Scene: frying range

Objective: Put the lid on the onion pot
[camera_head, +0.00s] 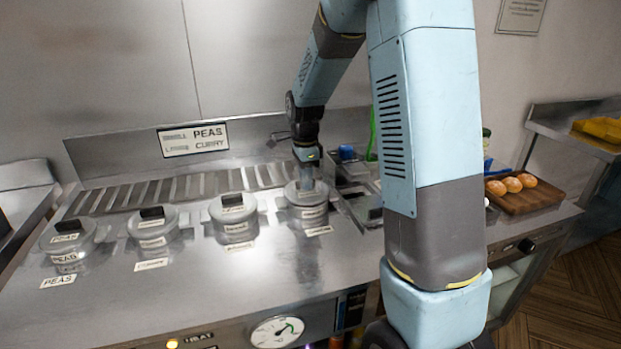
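Several metal pots stand in a row on the steel range top. The three to the left, the far-left pot (67,247), the second pot (154,234) and the third pot (236,220), have lids with black handles. The far-left pot's labels seem to read PEAS. The other pots' labels are too small to read, so I cannot tell which is the onion pot. My gripper (306,182) points down at the top of the rightmost pot (307,207). Its fingers hide the centre of that pot's top, and I cannot tell whether they hold a lid handle.
A sign reading PEAS and CURRY (193,139) stands behind the pots. Loose label cards lie before them. A wooden board (540,197) with several brown round items lies at the right. The range top (200,295) is clear in front. My arm blocks the right-middle area.

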